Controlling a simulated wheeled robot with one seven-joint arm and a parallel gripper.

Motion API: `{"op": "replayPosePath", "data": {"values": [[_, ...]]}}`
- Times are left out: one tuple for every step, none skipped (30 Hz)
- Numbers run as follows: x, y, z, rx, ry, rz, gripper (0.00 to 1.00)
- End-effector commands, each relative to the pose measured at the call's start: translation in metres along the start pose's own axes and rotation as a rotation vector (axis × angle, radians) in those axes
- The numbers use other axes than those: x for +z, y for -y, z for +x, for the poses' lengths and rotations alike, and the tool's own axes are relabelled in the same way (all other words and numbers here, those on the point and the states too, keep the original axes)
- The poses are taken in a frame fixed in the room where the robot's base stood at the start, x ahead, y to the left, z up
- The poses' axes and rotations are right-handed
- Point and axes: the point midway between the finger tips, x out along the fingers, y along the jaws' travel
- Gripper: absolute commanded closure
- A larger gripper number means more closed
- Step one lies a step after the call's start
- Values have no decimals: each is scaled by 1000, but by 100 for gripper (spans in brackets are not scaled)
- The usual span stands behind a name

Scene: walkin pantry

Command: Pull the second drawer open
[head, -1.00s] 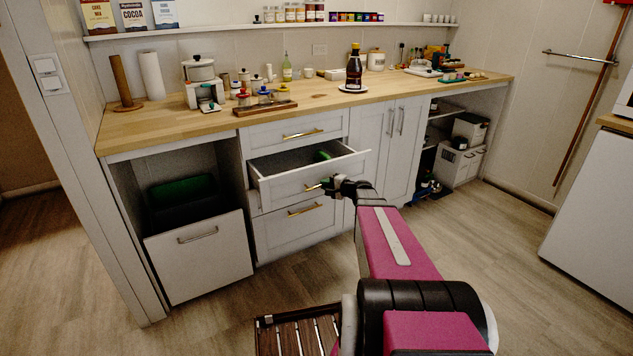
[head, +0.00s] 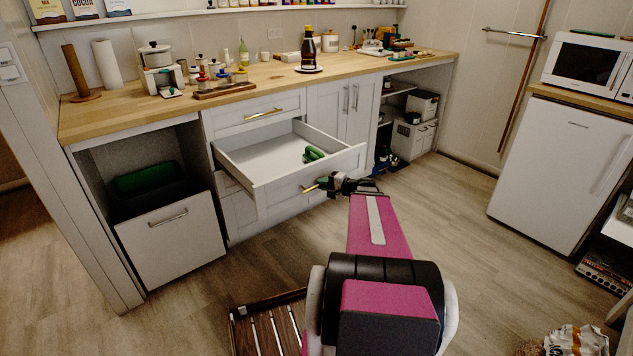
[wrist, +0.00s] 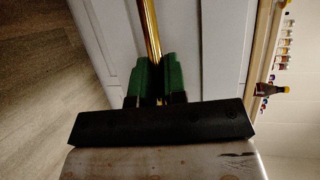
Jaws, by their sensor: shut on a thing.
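The second drawer (head: 318,177) of the white cabinet stands pulled well out, below the closed top drawer (head: 254,112). Green cucumber-like items (head: 313,154) lie inside it, towards its right side. My gripper (head: 325,185) is at the front of this drawer, shut on its brass handle (head: 310,188). In the wrist view the green fingers (wrist: 155,75) close around the brass bar (wrist: 149,30), with the white drawer front (wrist: 205,40) behind. The right part of the handle is hidden by the gripper.
A tilted-out bin front (head: 170,245) with a handle stands to the left. A dark slatted wooden item (head: 268,325) is low in front. A white fridge (head: 560,170) stands at the right. Wooden floor (head: 450,240) is clear between the cabinet and fridge.

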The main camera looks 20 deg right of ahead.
Motion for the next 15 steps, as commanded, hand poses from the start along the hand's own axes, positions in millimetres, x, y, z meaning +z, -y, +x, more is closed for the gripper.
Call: {"op": "replayPosePath", "data": {"values": [[2, -1, -5, 1, -1, 0, 100], [3, -1, -6, 1, -1, 0, 100], [3, -2, -8, 1, -1, 0, 100], [4, -2, -9, 1, -1, 0, 100], [4, -2, -10, 1, 0, 0, 100], [5, -3, -11, 1, 0, 0, 100], [5, -3, -12, 1, 0, 0, 100], [5, -3, -12, 1, 0, 0, 100], [5, -3, -13, 1, 1, 0, 100], [5, -3, -13, 1, 1, 0, 100], [5, -3, -13, 1, 1, 0, 100], [5, -4, -13, 1, 1, 0, 100], [5, -4, -13, 1, 1, 0, 100], [5, -4, -13, 1, 1, 0, 100], [5, -4, -13, 1, 1, 0, 100]]}}
